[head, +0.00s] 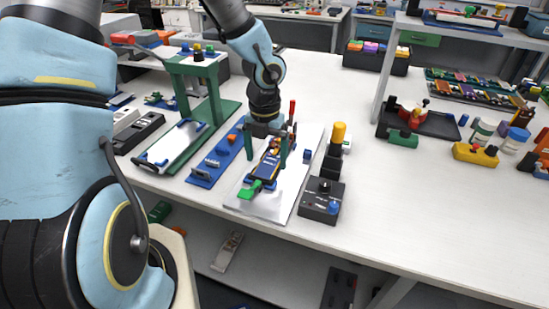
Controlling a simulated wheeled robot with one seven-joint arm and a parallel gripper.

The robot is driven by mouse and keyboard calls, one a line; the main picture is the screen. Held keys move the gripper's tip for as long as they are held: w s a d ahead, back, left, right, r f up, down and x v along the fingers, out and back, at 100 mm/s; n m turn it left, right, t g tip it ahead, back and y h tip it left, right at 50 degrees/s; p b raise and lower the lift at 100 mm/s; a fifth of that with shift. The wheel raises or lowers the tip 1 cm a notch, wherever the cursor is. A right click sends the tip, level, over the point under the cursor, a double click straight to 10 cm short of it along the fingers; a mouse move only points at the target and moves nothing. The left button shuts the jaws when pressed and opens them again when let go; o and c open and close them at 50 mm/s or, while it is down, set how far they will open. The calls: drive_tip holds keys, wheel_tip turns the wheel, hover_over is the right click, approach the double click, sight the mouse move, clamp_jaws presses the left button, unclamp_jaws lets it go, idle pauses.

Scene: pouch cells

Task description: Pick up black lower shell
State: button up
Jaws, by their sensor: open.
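A long dark shell (264,171), which looks like the black lower shell, lies on a white mat (238,200) on the table. It has orange and yellow parts along it and a green piece (250,190) at its near end. My gripper (266,158) points down over the shell, its two dark green fingers apart, one on each side. I cannot tell whether the fingers touch it. The gripper hides the far part of the shell.
Left of the mat are a blue fixture (217,160) and a green press stand (212,95). A black control box (322,203) with a yellow-topped post stands close on the right. A black tray (437,125) lies farther right. The table's front right is clear.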

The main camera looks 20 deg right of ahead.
sight(266, 168)
drive_tip(key=shift+f, duration=1.5)
drive_tip(key=shift+c, duration=0.2)
drive_tip(key=c, duration=1.2)
